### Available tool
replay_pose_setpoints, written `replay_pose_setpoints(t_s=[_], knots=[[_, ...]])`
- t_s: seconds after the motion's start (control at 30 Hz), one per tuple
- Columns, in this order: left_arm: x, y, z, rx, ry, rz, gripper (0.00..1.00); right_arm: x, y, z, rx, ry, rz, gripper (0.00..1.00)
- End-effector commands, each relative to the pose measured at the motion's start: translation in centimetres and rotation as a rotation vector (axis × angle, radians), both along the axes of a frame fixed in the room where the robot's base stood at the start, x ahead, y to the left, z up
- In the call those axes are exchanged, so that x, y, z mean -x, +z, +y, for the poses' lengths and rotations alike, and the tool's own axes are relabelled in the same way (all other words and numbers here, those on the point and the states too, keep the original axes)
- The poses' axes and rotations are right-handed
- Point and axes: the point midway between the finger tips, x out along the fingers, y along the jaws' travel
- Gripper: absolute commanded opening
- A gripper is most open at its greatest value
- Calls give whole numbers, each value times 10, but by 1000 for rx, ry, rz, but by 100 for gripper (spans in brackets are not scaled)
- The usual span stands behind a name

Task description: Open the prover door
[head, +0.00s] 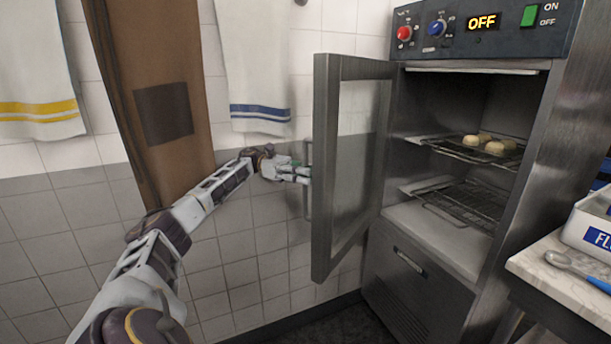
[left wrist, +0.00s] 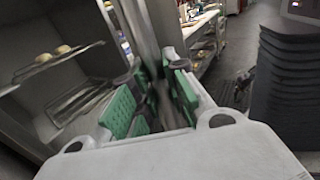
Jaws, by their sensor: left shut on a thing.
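The prover (head: 450,225) is a steel cabinet with a wire-rack interior. Its glass-paned door (head: 325,175) stands wide open, swung out to the left. The door's vertical bar handle (head: 307,200) is on the side facing the tiled wall. My left gripper (head: 302,173) reaches in from the left and is shut on the handle. In the left wrist view the green-padded fingers (left wrist: 155,105) are on either side of the handle, which is blurred there. My right gripper is in neither view.
Pale dough balls (head: 485,144) sit on the upper rack; the lower rack (head: 465,203) is empty. The control panel display (head: 482,22) reads OFF. Towels (head: 255,65) and a brown apron (head: 150,60) hang at left.

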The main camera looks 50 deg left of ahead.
Motion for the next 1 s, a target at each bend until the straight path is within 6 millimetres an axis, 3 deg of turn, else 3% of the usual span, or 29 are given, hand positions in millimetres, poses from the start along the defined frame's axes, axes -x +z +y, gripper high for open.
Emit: replay_pose_setpoints(t_s=[0.1,0.13,0.3,0.7,1.0], knots=[[-1,2,0,2,3,-3,0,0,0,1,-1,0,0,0],[-1,2,0,2,3,-3,19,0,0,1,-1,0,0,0],[0,1,0,1,2,-2,37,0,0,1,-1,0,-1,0],[0,0,1,1,1,-1,37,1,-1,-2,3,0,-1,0],[2,1,13,2,2,-1,37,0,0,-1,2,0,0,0]])
